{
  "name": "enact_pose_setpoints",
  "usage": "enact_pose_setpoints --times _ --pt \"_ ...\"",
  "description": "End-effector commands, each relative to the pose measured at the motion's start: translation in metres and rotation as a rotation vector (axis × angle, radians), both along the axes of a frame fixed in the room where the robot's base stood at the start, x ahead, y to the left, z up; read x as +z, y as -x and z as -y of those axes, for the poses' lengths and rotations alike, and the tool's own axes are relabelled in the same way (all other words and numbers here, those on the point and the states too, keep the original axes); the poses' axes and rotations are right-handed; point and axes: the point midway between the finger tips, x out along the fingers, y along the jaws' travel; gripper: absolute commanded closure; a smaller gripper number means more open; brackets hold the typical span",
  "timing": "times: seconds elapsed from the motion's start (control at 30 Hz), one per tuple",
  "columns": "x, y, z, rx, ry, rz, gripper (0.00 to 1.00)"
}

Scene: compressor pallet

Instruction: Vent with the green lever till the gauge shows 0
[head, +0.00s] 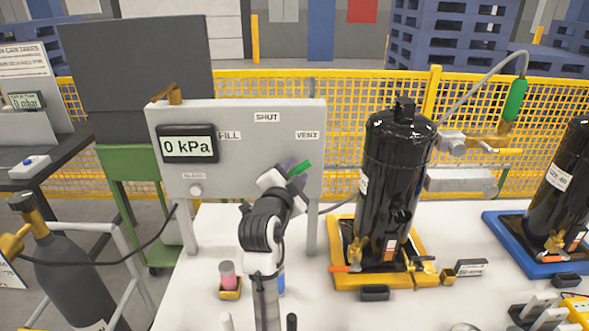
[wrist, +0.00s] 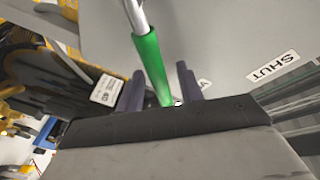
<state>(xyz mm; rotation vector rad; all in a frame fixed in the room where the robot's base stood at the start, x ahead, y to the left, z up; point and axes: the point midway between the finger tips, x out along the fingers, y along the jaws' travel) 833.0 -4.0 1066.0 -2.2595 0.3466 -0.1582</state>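The gauge (head: 188,144) on the grey panel (head: 240,120) reads 0 kPa in the head view. The green lever (head: 301,168) shows as a short green piece below the VENT label (head: 307,135), on the panel's right side; its pivot is hidden by my gripper. My gripper (head: 286,168) is at the lever. In the wrist view the green lever (wrist: 152,66) passes between the two fingers of my gripper (wrist: 160,88). The fingers look parted, with narrow gaps beside the lever; contact is unclear.
A black compressor (head: 398,185) stands in a yellow tray (head: 345,279) right of the panel. Another black compressor (head: 568,190) stands in a blue tray (head: 504,232) farther right. A dark gas cylinder (head: 68,270) is at the left. A pink-topped item (head: 228,277) sits on the white table.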

Motion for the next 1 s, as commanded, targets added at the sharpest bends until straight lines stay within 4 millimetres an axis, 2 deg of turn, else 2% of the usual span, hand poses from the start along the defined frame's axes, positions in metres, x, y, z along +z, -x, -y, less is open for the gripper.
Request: enact_pose_setpoints --times 0.27,0.57,1.0 --pt "-0.0001 -0.0020 0.0006 0.000 0.000 0.000 0.63" --pt "0.0000 -0.0017 0.0004 0.001 0.000 0.001 1.00" --pt "0.0005 -0.0060 0.0001 0.000 0.014 0.001 1.00"
